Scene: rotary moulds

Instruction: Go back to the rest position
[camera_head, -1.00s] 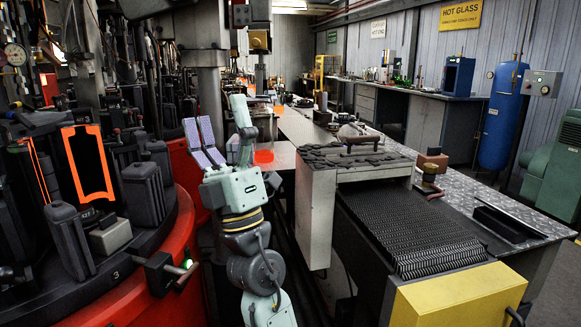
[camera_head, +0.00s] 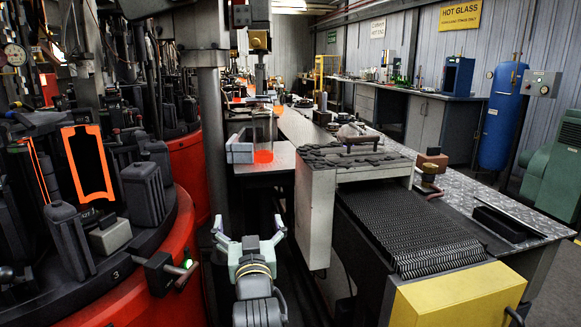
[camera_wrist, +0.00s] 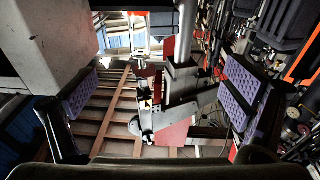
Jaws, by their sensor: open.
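My gripper (camera_head: 249,226) is low in the middle of the head view, between the red rotary table and the conveyor. Its two fingers stand wide apart with nothing between them. In the wrist view the purple ribbed pads of my gripper (camera_wrist: 160,92) face each other across an empty gap. A clear vessel with a glowing orange bottom (camera_head: 263,156) stands on the bench beyond my gripper, apart from it. Grey blocks (camera_head: 240,151) stand beside it.
The red rotary table (camera_head: 165,262) with dark moulds and a glowing orange mould edge (camera_head: 88,163) is on the left. The dark-belted conveyor (camera_head: 410,235) with a yellow end box (camera_head: 459,300) is on the right. A narrow gap lies between them.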

